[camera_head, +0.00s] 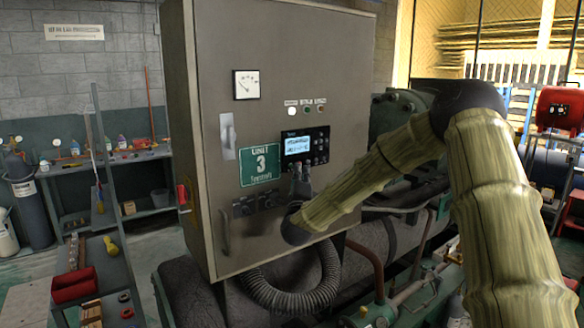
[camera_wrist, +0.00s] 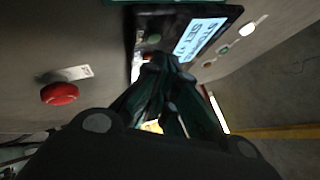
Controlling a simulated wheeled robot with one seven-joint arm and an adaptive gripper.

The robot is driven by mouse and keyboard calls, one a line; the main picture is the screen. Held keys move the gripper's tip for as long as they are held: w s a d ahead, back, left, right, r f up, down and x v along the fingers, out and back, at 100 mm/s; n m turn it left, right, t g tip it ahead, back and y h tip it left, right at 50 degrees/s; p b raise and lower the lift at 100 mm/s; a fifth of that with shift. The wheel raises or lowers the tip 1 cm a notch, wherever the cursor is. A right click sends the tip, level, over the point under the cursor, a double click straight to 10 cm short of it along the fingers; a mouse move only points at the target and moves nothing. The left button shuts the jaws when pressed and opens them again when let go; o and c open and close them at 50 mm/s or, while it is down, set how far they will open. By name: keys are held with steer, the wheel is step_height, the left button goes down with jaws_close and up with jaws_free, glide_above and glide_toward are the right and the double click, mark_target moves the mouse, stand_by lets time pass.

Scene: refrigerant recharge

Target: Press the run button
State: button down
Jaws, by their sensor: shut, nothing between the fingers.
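The grey cabinet (camera_head: 215,90) carries a black control panel (camera_head: 320,132) with a lit display (camera_head: 297,145) and small keys (camera_head: 321,144) to its right. I cannot tell which key is the run button. My gripper (camera_head: 301,172) is at the cabinet front, just below the display. In the wrist view the dark fingers of my gripper (camera_wrist: 166,62) are shut and empty, close to the panel edge beside the display (camera_wrist: 197,38). A small green spot (camera_wrist: 153,38) shows on the panel beyond the fingertips. The fingers hide part of the panel, and contact cannot be told.
A red mushroom button (camera_wrist: 60,93) sticks out from the cabinet face in the wrist view. Indicator lamps (camera_head: 307,110) and a green Unit 3 sign (camera_head: 260,165) are near the panel. Pipes and a black hose (camera_head: 290,297) lie below the cabinet.

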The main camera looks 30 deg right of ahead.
steer(key=shift+w+a+b, duration=0.1)
steer(key=shift+w+b, duration=0.7)
steer(key=shift+b, duration=0.2)
stand_by(1.1)
steer(key=shift+s, duration=0.1)
steer(key=shift+s+b, duration=0.45)
steer(key=shift+s, duration=0.3)
steer(key=shift+s+d+b, duration=0.15)
steer(key=shift+s+b, duration=0.2)
steer(key=shift+s, duration=0.9)
steer(key=shift+s+d+b, duration=0.1)
steer(key=shift+s+b, duration=0.2)
steer(key=shift+s, duration=0.95)
